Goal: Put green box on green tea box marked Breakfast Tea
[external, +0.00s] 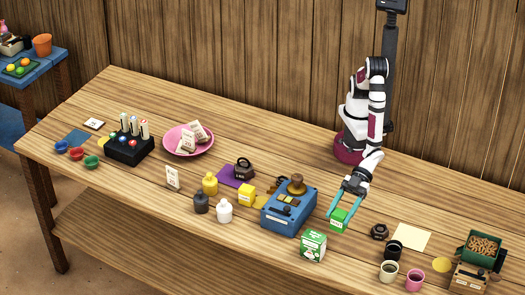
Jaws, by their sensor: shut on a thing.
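The green box (337,219) is a small bright green cube with a pale label, to the right of the blue balance device. My gripper (345,203) reaches down from the arm with its teal fingers on either side of the green box and is shut on it. I cannot tell whether the box touches the table. The green tea box (313,246) is green and white and stands upright near the front edge, in front and to the left of the held box. Its lettering is too small to read.
A dark weight (379,232), a black cup (394,249) and a cream cup (388,271) are to the right. Some bare table lies between the tea box and the cream cup.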

